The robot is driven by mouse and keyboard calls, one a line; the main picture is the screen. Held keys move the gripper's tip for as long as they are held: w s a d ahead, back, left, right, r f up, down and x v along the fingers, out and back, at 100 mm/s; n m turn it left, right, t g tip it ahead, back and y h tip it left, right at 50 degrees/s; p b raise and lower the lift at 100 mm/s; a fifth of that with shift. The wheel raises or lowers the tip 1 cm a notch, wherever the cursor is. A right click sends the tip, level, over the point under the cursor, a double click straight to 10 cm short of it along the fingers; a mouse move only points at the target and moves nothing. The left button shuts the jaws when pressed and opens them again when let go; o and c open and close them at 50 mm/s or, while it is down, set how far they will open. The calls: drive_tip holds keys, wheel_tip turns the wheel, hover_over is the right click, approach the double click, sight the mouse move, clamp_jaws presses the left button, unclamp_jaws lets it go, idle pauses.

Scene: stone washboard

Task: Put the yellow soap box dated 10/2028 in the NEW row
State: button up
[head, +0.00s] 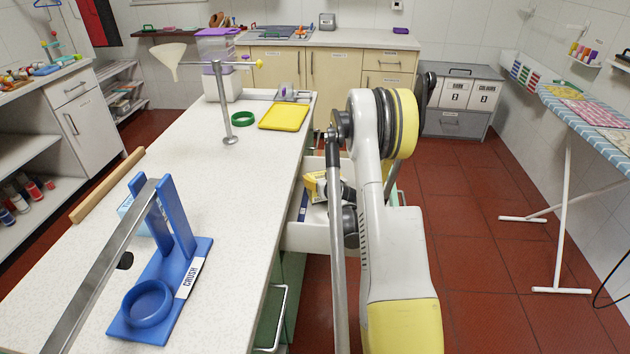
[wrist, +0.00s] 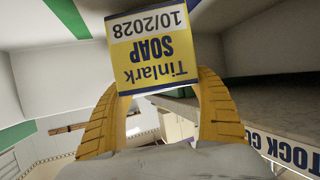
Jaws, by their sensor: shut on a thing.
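The yellow soap box (wrist: 155,55) is in my gripper (wrist: 162,80). In the wrist view its face is upside down and reads "Tinlark SOAP" and "10/2028", with a white and dark blue band. The two yellow fingers are shut on its sides. In the head view, yellow and dark parts (head: 318,186) show at the open white drawer (head: 300,236), left of my arm. My arm hides much of the drawer, and I cannot separate box from fingers there. No NEW label is readable in either view.
A "STOCK CU..." label (wrist: 285,150) sits on an edge at the wrist view's right. On the counter (head: 215,240) are a blue crusher (head: 165,280), a yellow tray (head: 284,116) and a green ring (head: 243,118).

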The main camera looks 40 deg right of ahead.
sight(315, 175)
drive_tip(key=w+b, duration=0.1)
drive_tip(key=w, duration=0.2)
drive_tip(key=shift+w+f, duration=0.2)
drive_tip(key=shift+s+f+b, duration=0.15)
drive_tip(key=shift+f+b, duration=0.35)
drive_tip(key=shift+d+r, duration=0.1)
drive_tip(key=o, duration=1.4)
drive_tip(key=shift+o, duration=0.2)
